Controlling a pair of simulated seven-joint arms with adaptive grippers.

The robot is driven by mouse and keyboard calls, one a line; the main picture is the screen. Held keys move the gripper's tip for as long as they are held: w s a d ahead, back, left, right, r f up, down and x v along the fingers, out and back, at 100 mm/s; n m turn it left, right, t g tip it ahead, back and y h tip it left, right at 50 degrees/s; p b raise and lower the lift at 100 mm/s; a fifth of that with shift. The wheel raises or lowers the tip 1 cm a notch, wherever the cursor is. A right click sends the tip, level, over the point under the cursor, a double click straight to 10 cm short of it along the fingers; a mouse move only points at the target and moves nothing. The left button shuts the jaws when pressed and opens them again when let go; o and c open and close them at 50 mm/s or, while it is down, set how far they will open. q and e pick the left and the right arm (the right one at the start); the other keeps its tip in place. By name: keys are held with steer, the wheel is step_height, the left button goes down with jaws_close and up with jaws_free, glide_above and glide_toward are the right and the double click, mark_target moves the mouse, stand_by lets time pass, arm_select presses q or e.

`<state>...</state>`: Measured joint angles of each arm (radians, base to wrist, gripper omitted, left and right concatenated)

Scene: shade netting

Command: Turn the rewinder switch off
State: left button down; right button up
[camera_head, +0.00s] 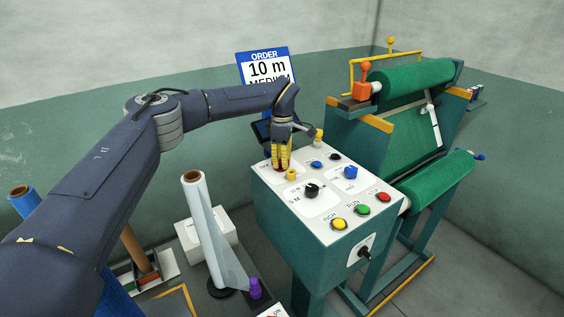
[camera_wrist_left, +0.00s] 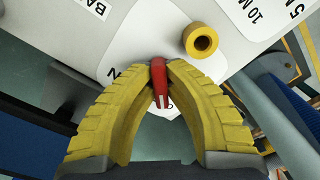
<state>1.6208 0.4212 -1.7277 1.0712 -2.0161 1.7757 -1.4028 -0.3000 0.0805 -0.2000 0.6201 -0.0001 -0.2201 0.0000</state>
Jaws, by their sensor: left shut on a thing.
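The white-topped control box (camera_head: 318,216) stands in the middle of the head view. My left gripper (camera_head: 282,160) reaches down at the far left corner of its top panel. In the left wrist view its yellow fingers (camera_wrist_left: 160,75) are shut on a red switch handle (camera_wrist_left: 159,82) with a white pointer mark. Beside the handle is a printed label, of which only part of an "N" shows. The fingers hide most of the switch in the head view. My right gripper is not in view.
A yellow knob (camera_wrist_left: 200,40) stands close to the right finger. The panel also has a black knob (camera_head: 312,190), a blue knob (camera_head: 350,172) and yellow (camera_head: 339,224), green (camera_head: 363,210) and red (camera_head: 383,197) buttons. The green net roll (camera_head: 412,78) is on the machine at right.

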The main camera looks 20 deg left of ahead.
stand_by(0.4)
arm_select(q)
steer(key=c, duration=1.4)
jaws_free()
step_height(320, 180, up, 12)
